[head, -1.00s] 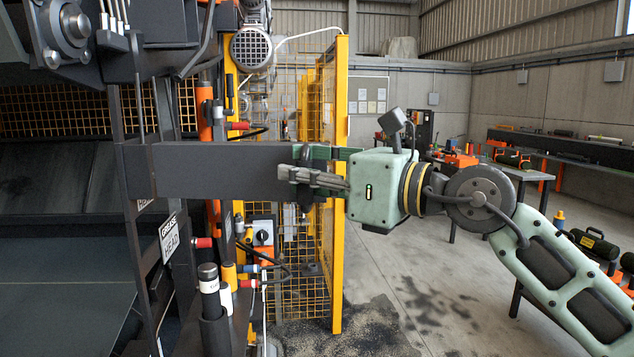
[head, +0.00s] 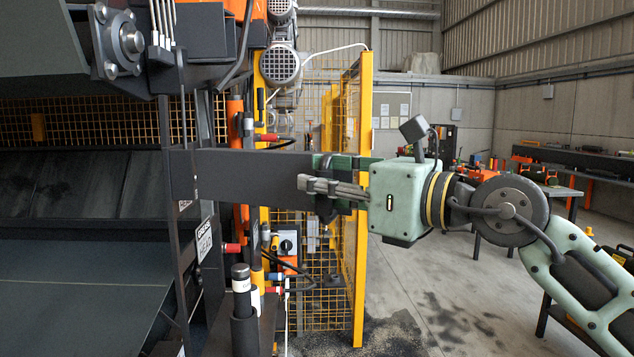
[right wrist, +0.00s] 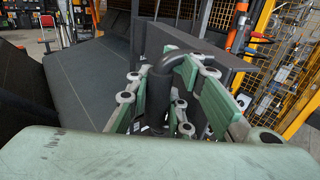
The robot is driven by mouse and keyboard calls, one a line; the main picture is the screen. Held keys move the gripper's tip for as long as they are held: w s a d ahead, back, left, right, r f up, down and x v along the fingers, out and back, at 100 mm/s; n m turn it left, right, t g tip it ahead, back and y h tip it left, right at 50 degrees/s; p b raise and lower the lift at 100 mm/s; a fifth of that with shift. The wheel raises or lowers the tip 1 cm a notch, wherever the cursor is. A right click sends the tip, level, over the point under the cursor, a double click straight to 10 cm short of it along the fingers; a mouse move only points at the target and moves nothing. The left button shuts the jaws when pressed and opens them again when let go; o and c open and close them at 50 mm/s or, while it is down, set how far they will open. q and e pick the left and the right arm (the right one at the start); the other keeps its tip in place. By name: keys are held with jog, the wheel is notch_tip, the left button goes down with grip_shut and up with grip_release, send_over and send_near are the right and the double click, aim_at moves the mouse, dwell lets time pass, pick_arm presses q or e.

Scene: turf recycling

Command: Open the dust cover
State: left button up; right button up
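The dust cover (head: 240,176) is a long dark grey panel, upright on edge, left of centre in the head view. It runs from a dark frame post to my right gripper (head: 318,188). In the right wrist view the panel (right wrist: 221,68) stands behind a curved black handle (right wrist: 157,95). My right gripper (right wrist: 165,100) has its green-padded fingers on both sides of this handle and appears shut on it. The exact finger contact is partly hidden. My left gripper is not in view.
A yellow mesh fence (head: 361,220) stands just behind the right gripper. Black cylinders (head: 242,290) and red-tipped hoses are below the panel. Dark machinery fills the left. Open concrete floor (head: 400,300) lies to the right, with a workbench (head: 560,190) farther back.

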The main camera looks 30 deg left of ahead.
jog(key=o, duration=0.4)
jog(key=shift+w+d, duration=0.15)
jog(key=shift+d, duration=0.45)
jog(key=shift+o, duration=0.2)
jog(key=shift+a, duration=0.3)
jog(key=d, duration=1.2)
jog(key=shift+s, duration=0.45)
